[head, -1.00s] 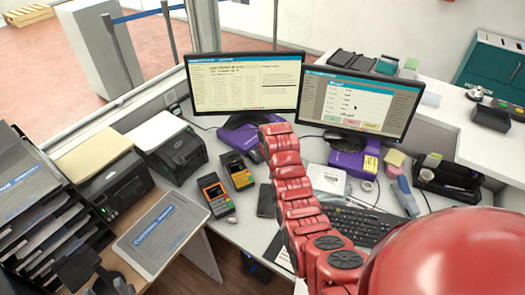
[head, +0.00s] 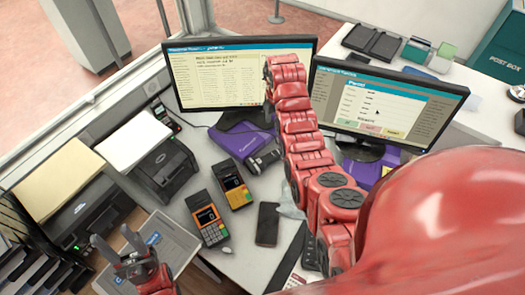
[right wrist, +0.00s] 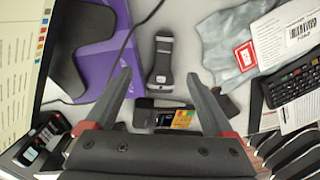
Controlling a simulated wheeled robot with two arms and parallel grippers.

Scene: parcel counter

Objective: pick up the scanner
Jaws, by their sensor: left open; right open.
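The scanner, a dark handheld device with a grey band, lies on the desk in the right wrist view (right wrist: 163,58). In the head view it shows as a dark shape (head: 264,160) beside a purple stand (head: 238,138). My right gripper (right wrist: 158,76) is open and empty, with its fingertips on either side of the scanner's image; I cannot tell how far above it they are. In the head view my right arm reaches up the middle and its fingers are not visible. My left gripper (head: 114,240) is open and empty at the lower left, over a grey tray or folder.
Two card terminals (head: 208,219) (head: 232,186) and a phone (head: 267,224) lie nearer than the scanner. Two monitors (head: 240,75) (head: 385,105) stand behind. Printers (head: 165,165) are at the left. A cable runs beside the scanner in the right wrist view.

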